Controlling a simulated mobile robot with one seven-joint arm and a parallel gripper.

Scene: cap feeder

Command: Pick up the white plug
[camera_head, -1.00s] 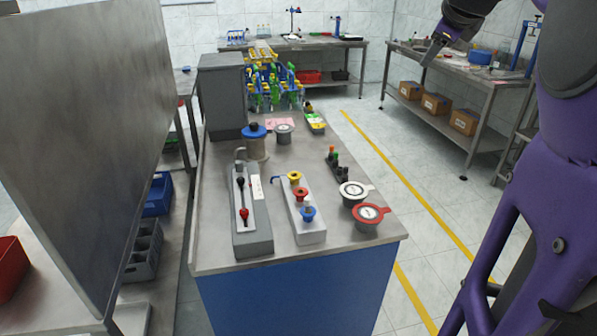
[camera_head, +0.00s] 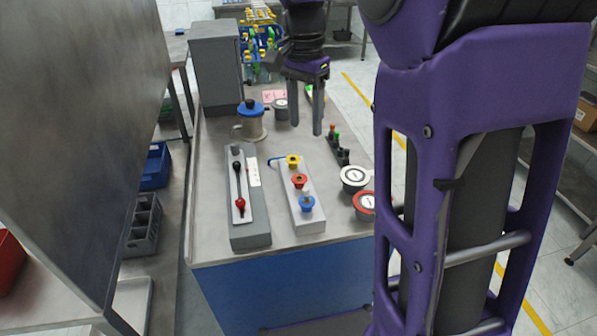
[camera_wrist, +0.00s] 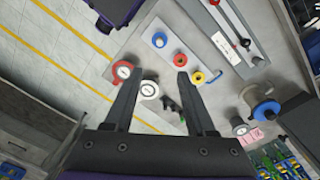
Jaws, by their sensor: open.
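The white plug (camera_head: 354,176) is a round white-rimmed piece with a pale printed top and a side tab. It sits near the right edge of the workbench, just behind the red-rimmed plug (camera_head: 365,204). In the wrist view the white plug (camera_wrist: 149,90) shows between the fingers, close to the left one, with the red-rimmed plug (camera_wrist: 122,71) beside that finger. My gripper (camera_head: 306,127) points down, open and empty. It hangs above the bench, behind and to the left of the white plug in the head view.
A grey block with yellow, red and blue knobs (camera_head: 300,187) and a grey lever box (camera_head: 246,195) stand on the bench (camera_head: 205,245). Small dark posts (camera_head: 338,152) stand behind the white plug. A blue-lidded pot (camera_head: 251,123) is farther back. Bare bench lies along the front edge.

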